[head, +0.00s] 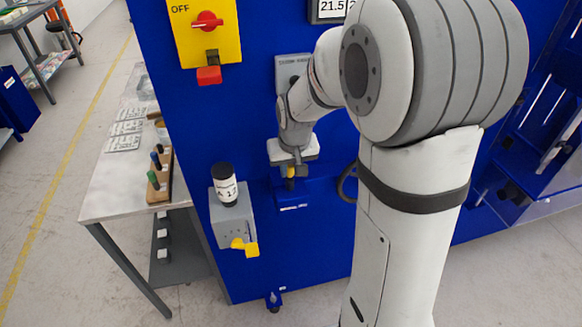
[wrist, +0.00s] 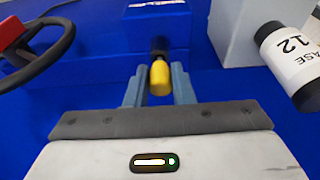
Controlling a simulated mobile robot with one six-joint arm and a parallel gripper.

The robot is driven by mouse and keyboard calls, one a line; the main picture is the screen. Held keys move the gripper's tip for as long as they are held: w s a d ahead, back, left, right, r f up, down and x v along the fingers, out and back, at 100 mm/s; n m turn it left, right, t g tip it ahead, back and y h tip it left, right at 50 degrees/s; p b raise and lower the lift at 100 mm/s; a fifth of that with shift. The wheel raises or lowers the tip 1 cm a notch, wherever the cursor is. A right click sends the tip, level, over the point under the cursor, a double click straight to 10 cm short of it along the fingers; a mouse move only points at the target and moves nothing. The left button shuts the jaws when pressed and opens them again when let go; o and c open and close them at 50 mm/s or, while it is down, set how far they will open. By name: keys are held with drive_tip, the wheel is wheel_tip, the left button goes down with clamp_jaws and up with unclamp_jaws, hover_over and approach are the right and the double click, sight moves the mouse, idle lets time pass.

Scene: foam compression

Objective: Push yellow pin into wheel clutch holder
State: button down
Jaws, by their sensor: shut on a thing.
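The yellow pin (wrist: 160,78) sits between the two blue-grey fingers of my gripper (wrist: 157,84), which is shut on it. Its far end meets a dark fitting at the face of a blue block (wrist: 110,55), which looks like the wheel clutch holder. How deep the pin sits in it cannot be told. In the head view my gripper (head: 291,172) points down at the machine front. The yellow pin (head: 290,172) shows below it, above a blue ledge (head: 310,192). My wrist hides part of this area.
A black handwheel (wrist: 52,45) with a red part is at left in the wrist view. A grey box (head: 232,215) with a labelled black-capped bottle (head: 225,187) and a yellow lever (head: 246,246) is left of my gripper. A side table (head: 110,185) stands farther left.

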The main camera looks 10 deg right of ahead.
sight(291, 167)
drive_tip(key=shift+f+b, duration=0.55)
drive_tip(key=shift+f, duration=0.15)
drive_tip(key=c, duration=1.2)
unclamp_jaws()
drive_tip(key=shift+o, duration=0.2)
drive_tip(key=shift+r, duration=0.2)
drive_tip(key=shift+w+p+v, duration=0.25)
drive_tip(key=shift+p+v, duration=0.45)
drive_tip(key=shift+v, duration=0.25)
drive_tip(key=shift+w+p+v, duration=0.2)
drive_tip(key=shift+p+v, duration=0.45)
drive_tip(key=shift+v, duration=0.3)
drive_tip(key=shift+w+p+v, duration=0.25)
drive_tip(key=shift+p+v, duration=0.45)
drive_tip(key=shift+v, duration=0.2)
drive_tip(key=shift+r, duration=0.2)
drive_tip(key=b+v, duration=0.1)
drive_tip(key=v, duration=0.7)
drive_tip(key=s+f, duration=0.2)
drive_tip(key=s, duration=1.7)
